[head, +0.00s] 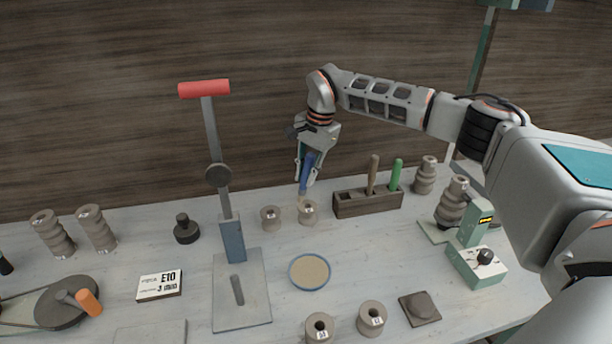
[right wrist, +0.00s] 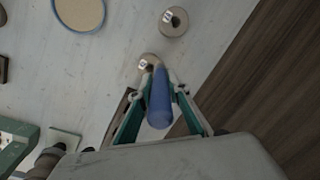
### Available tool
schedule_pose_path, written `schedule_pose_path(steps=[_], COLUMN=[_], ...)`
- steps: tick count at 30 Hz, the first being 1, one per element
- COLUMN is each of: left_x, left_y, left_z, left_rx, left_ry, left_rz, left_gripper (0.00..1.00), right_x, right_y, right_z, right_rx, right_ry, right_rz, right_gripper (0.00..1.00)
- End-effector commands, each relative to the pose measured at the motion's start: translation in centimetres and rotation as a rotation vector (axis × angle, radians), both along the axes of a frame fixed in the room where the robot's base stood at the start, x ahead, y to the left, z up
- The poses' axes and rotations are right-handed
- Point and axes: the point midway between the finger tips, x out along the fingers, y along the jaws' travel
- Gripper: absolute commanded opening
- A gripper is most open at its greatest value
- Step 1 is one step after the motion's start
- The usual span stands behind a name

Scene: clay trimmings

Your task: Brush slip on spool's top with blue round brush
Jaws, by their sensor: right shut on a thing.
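My right gripper (head: 307,178) is shut on the blue round brush (head: 306,172), which points down, slightly tilted. The brush's pale tip is at the top of a small grey-brown spool (head: 310,215); I cannot tell whether it touches. In the right wrist view the blue handle (right wrist: 159,100) sits between the fingers, and its far end overlaps the edge of that spool (right wrist: 146,61). A similar spool (head: 270,218) stands to its left. The blue-rimmed dish of beige slip (head: 309,272) lies in front, also in the right wrist view (right wrist: 80,14). My left gripper is not in view.
A dark wooden holder (head: 366,204) with a green and a brown handle stands just right of the spool. A lever press (head: 232,240) with a red grip stands left. Two spools (head: 371,319) stand in front. A green-and-white device (head: 476,262) is right.

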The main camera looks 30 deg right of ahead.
Motion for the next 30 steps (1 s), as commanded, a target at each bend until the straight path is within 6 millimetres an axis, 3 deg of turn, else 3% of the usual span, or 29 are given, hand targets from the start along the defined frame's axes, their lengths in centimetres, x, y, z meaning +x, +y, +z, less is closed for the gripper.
schedule_pose_path(steps=[15, 30], left_x=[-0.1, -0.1], left_y=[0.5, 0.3], left_z=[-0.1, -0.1], left_rx=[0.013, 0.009], left_ry=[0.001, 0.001], left_rz=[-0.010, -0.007], left_gripper=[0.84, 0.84], right_x=[-2.0, -2.1], right_y=[0.5, 0.5], right_z=[0.0, 0.0], right_rx=[-0.001, -0.001], right_ry=[-0.001, 0.000], right_rz=[0.001, 0.000], right_gripper=[0.00, 0.00])
